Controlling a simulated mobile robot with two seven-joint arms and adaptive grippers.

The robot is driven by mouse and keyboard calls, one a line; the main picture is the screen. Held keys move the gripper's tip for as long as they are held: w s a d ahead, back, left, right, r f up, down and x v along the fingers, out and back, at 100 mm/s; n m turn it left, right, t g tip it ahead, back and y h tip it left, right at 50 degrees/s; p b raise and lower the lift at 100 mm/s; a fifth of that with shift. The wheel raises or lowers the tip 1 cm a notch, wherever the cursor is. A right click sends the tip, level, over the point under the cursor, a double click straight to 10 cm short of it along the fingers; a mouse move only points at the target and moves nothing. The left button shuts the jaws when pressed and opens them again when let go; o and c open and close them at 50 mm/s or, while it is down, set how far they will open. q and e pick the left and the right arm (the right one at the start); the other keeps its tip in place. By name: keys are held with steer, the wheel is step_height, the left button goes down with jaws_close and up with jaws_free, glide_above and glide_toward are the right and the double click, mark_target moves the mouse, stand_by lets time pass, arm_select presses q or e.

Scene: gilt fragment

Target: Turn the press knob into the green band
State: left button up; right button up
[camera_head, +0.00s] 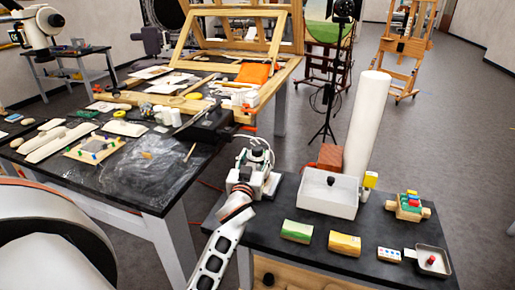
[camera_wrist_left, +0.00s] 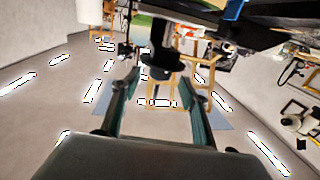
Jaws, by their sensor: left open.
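My left gripper (camera_head: 257,157) is at the left end of the near dark table, beside the white box, and its fingers are hard to make out there. In the left wrist view the gripper (camera_wrist_left: 160,80) is open, with its two fingers apart. A dark, rounded, knob-like part (camera_wrist_left: 159,60) shows beyond and between the fingers, without visible contact. I cannot tell for certain that it is the press knob. No green band can be made out on it. My right gripper is not in view.
A cluttered black table (camera_head: 150,190) stands left.

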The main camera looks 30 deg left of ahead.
mark_target(255, 153)
arm_select(q)
steer(key=shift+x, duration=2.2)
steer(key=shift+f, duration=0.1)
steer(key=c, duration=1.1)
steer(key=shift+m+h, duration=0.4)
steer(key=shift+h, duration=0.2)
